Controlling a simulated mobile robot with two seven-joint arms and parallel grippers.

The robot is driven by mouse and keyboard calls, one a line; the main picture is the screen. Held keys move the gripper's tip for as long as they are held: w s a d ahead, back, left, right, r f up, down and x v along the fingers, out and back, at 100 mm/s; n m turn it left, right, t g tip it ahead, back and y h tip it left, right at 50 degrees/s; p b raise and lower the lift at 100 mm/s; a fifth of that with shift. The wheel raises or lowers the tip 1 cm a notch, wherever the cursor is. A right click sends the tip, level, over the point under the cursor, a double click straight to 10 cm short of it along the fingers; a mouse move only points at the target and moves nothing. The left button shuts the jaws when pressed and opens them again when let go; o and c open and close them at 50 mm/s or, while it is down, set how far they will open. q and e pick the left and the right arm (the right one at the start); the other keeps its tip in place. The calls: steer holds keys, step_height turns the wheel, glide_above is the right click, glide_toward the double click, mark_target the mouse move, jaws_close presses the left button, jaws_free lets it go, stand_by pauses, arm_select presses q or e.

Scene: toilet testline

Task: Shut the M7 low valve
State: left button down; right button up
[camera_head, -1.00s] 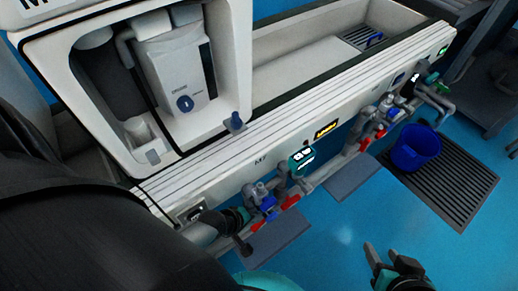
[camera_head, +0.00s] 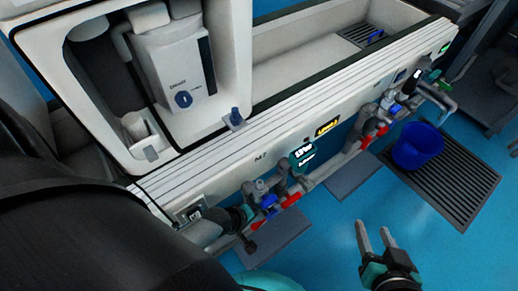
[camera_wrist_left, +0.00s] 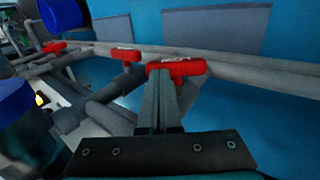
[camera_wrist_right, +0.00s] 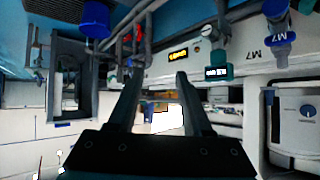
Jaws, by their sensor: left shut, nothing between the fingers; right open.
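The M7 label (camera_head: 260,157) is on the white bench front in the head view. Below it is pipework with a red handle (camera_head: 292,198) and a second red handle (camera_head: 254,224) lower left. My left gripper (camera_wrist_left: 163,82) is shut and empty in the left wrist view. Its fingertips are at a red handle (camera_wrist_left: 180,67); I cannot tell whether they touch. In the head view my left arm hides much of the lower left, and its fingers cannot be made out. My right gripper (camera_head: 373,235) is open and empty over the blue floor, away from the valves.
A blue bucket (camera_head: 417,146) stands on a dark floor grate (camera_head: 462,185) at right. More pipes with red handles (camera_head: 367,141) run along the bench to the right. A white unit (camera_head: 178,75) stands above the M7 pipework. The floor around my right gripper is open.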

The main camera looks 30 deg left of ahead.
arm_select(q)
steer(key=shift+w+d+r+p, duration=0.15)
steer(key=shift+w+p, duration=0.15)
steer(key=shift+p, duration=0.2)
steer(key=shift+w+d, duration=0.1)
steer(key=shift+w, duration=0.15)
arm_select(e)
steer(key=shift+s+d+f+g+h, duration=0.1)
steer(key=shift+s+d+g+h, duration=0.35)
steer(key=shift+d, duration=0.3)
steer(key=shift+s+d+g+h, duration=0.25)
steer(key=shift+s+d+g, duration=0.2)
steer(key=shift+d+g, duration=0.25)
arm_select(q)
steer(key=shift+s+a+f, duration=0.25)
steer(key=shift+s+a, duration=0.1)
steer(key=shift+s, duration=0.35)
arm_select(e)
steer(key=shift+d, duration=0.1)
